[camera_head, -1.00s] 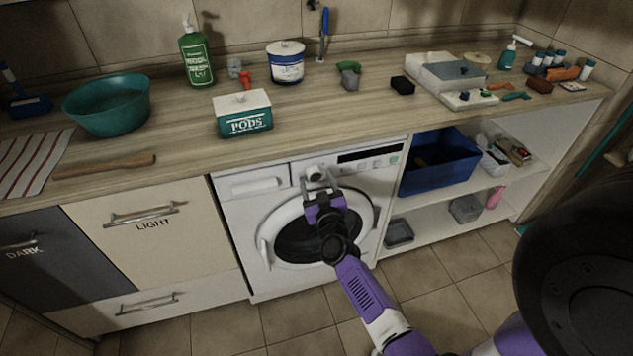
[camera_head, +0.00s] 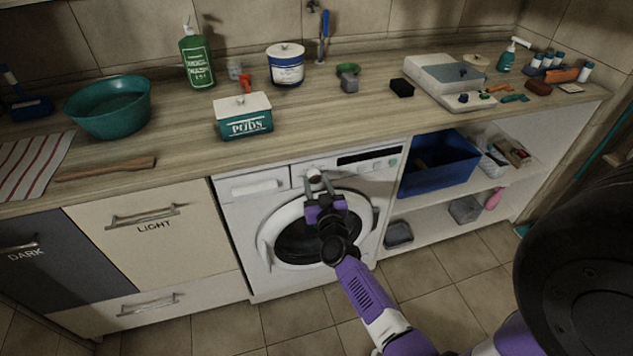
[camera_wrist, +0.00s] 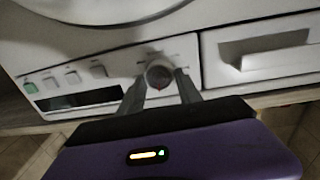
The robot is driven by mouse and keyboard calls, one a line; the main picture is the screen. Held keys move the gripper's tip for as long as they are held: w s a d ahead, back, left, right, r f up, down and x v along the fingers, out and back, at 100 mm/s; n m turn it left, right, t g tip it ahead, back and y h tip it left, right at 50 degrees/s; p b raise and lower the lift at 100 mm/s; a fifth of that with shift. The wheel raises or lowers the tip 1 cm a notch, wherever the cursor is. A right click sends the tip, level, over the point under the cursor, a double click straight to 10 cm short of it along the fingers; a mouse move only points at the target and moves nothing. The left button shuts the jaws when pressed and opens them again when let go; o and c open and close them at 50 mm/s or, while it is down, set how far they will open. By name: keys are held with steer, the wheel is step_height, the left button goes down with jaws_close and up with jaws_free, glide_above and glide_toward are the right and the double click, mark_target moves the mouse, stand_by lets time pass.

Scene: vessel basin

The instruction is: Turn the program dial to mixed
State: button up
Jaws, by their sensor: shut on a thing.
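The program dial (camera_wrist: 159,75) is a round light knob on the washing machine's front panel. It has a small red mark near its lower edge in the wrist view. My gripper (camera_wrist: 160,88) has one finger on each side of the dial and is shut on it. In the head view my gripper (camera_head: 318,186) reaches the panel of the white washing machine (camera_head: 233,220), just right of the detergent drawer (camera_head: 254,186). My gripper mostly hides the dial there. I cannot read any program labels around the dial.
The machine's round door (camera_head: 264,253) is closed, below the dial. A dark display (camera_head: 369,155) and small buttons lie to the right. The wooden counter overhead holds a PODS box (camera_head: 244,126) near its front edge. Open shelves with a blue bin (camera_head: 437,180) stand at right.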

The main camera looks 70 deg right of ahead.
steer(key=m+p, duration=0.1)
steer(key=m, duration=0.2)
steer(key=shift+r+m, duration=0.15)
steer(key=shift+m, duration=0.15)
steer(key=m, duration=0.4)
steer(key=shift+s+d, duration=0.1)
steer(key=shift+s, duration=0.05)
steer(key=m, duration=0.4)
steer(key=shift+s+f+y+b, duration=0.1)
steer(key=shift+f+y+b, duration=0.1)
steer(key=shift+y+b, duration=0.2)
steer(key=shift+d+m+b, duration=0.1)
steer(key=shift+m+b, duration=0.2)
steer(key=shift+m, duration=1.3)
steer(key=o, duration=1.4)
steer(key=shift+c, duration=0.2)
